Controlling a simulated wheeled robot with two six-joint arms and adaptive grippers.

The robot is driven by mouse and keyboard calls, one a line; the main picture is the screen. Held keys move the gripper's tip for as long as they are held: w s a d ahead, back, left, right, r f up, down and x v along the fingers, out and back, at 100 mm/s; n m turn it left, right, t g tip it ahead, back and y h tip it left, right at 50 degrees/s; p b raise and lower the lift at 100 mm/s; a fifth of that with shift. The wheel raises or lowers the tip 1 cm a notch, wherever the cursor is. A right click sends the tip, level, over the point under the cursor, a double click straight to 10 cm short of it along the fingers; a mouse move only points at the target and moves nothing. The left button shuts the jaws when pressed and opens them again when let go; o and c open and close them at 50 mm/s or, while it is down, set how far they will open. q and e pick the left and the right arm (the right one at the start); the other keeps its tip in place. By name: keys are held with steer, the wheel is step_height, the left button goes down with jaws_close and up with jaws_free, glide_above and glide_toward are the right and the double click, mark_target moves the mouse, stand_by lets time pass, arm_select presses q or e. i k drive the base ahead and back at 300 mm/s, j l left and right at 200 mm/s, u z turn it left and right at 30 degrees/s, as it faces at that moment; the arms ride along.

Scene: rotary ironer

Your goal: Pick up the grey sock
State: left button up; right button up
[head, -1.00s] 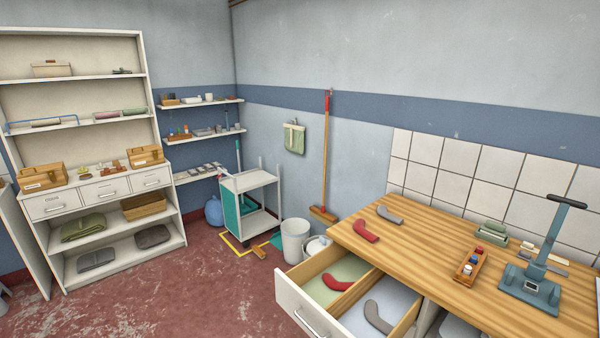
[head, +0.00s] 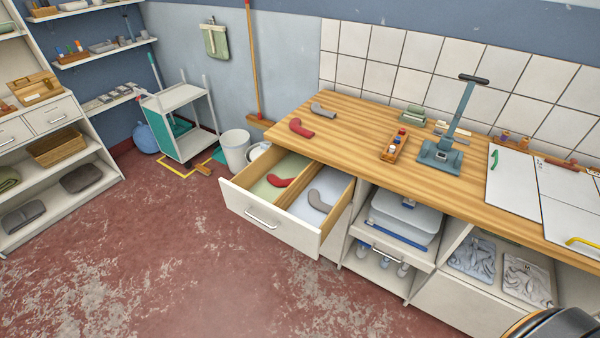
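One grey sock (head: 323,110) lies on the wooden countertop (head: 350,135), near its left back edge. Another grey sock (head: 319,201) lies in the right compartment of the open drawer (head: 262,218), on a pale bluish bottom. A red sock (head: 301,128) lies on the countertop in front of the first grey sock. A second red sock (head: 280,181) lies in the drawer's left compartment, on a greenish bottom. Neither of my grippers is in view.
A wooden holder with small bottles (head: 395,146) and a blue-grey upright device (head: 441,153) stand on the countertop. White panels (head: 515,184) lie at its right. A trolley (head: 182,122) and white bucket (head: 236,150) stand behind the drawer. The red floor in front is clear.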

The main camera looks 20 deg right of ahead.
mark_target(316, 106)
steer(key=i+j+z, duration=0.15)
steer(key=z, duration=1)
steer(key=i+j+z, duration=0.35)
steer(key=j, duration=0.5)
steer(key=i+j+z, duration=0.1)
steer(key=j+z, duration=0.3)
steer(key=j, duration=0.5)
steer(key=j+z, duration=0.35)
steer(key=j, duration=0.6)
